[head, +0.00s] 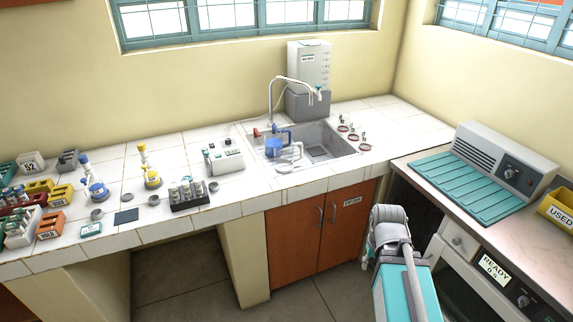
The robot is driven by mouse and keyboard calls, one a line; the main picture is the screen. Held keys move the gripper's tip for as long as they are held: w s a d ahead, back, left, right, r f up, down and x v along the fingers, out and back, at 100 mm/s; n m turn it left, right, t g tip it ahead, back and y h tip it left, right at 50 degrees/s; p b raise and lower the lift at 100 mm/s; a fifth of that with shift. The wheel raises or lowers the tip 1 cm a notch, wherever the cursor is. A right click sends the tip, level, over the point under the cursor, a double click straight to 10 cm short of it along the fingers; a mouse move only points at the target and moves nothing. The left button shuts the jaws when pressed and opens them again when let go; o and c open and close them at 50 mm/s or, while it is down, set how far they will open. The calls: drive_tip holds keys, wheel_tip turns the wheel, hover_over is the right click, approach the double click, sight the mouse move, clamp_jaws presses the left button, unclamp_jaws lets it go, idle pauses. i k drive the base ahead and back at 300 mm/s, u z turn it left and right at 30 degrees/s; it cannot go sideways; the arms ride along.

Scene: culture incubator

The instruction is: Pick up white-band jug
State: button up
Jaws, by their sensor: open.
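Two small jugs stand close together at the left end of the sink. One is a blue jug (273,147) with a blue handle. The other is a pale, clear-to-white jug (291,153) just to its right and nearer the front. The pale one looks most like the white-band jug, but the bands are too small to tell for sure. My arm rises at the lower right, in front of the cabinet and well short of the jugs. No gripper fingers can be made out.
The sink (347,151) has a curved tap (272,96) behind the jugs. A round dish (285,169) lies in front of them. A white device (223,156) stands left. Flasks, racks and boxes crowd the left counter. A ridged teal mat (483,183) covers part of the right bench.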

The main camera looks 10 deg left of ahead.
sight(284, 160)
drive_tip(key=k, duration=1.05)
drive_tip(key=z, duration=0.5)
drive_tip(key=i, duration=1.8)
drive_tip(key=u, duration=0.55)
drive_tip(key=i, duration=0.55)
drive_tip(key=u, duration=0.45)
